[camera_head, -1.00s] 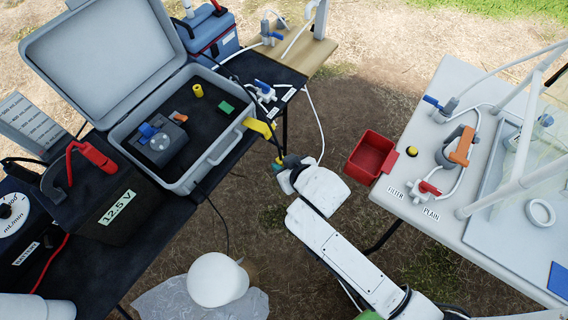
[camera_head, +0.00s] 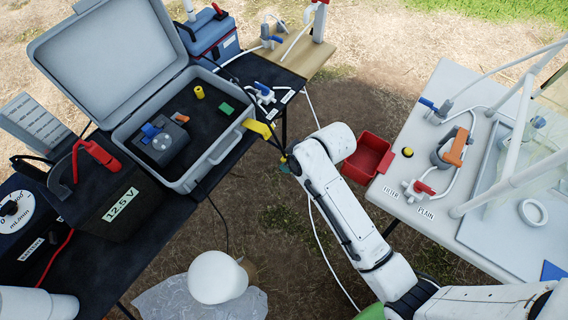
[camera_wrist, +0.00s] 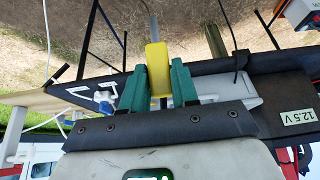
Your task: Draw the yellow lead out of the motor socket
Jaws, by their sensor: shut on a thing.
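My gripper (camera_wrist: 158,85) has teal fingers, shut on a yellow plug (camera_wrist: 157,62), which I take as the end of the yellow lead. A grey stem or cable runs up from the plug in the wrist view.
The black table with the case, a 12.5 V battery (camera_head: 121,205) and blue-handled valve (camera_head: 263,89) lies left. A red bin (camera_head: 366,160) and white table (camera_head: 400,205) with tubing stand right. A white rounded object (camera_head: 217,277) is below. Bare ground lies between the tables.

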